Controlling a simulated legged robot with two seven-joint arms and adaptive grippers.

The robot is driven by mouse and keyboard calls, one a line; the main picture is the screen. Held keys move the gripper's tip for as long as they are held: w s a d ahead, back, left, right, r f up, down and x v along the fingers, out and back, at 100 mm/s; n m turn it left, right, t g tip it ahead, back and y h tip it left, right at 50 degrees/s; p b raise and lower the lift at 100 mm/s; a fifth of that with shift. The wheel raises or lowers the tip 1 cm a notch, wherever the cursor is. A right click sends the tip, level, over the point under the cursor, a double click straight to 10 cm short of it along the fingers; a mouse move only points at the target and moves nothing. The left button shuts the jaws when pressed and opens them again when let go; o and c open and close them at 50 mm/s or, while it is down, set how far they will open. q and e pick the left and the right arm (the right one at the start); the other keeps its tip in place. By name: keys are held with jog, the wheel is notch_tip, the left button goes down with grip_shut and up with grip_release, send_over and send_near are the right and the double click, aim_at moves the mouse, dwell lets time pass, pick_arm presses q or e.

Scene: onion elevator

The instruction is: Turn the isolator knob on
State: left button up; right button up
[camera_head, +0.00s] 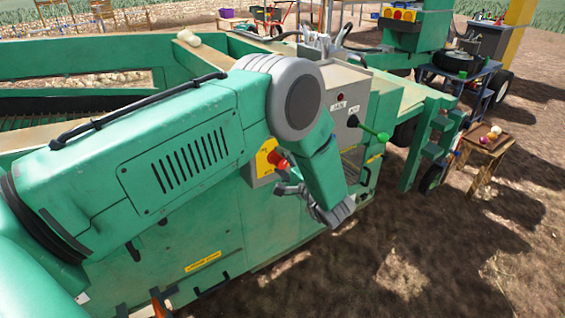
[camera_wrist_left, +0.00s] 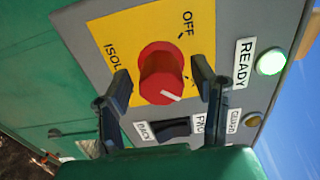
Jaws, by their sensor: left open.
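The red isolator knob (camera_wrist_left: 161,74) sits on a yellow plate (camera_wrist_left: 121,31) marked "OFF" and "ISOL…" in the left wrist view. Its white pointer line is at the lower right of the knob's face. My left gripper (camera_wrist_left: 162,84) is open, with one dark finger on each side of the knob. I cannot tell whether either finger touches it. In the head view the red knob (camera_head: 278,160) shows on the panel beside my left gripper (camera_head: 287,189), partly hidden by my arm. My right gripper is not in view.
Near the knob are a black rocker switch (camera_wrist_left: 172,129), a lit "READY" lamp (camera_wrist_left: 271,62) and an amber lamp (camera_wrist_left: 251,120). A green-knobbed lever (camera_head: 382,137) sticks out right of the panel. A small wooden table (camera_head: 486,146) stands at the right on open dirt ground.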

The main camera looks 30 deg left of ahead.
pick_arm(q)
jog(key=v, duration=1.2)
jog(key=shift+w+f, duration=0.15)
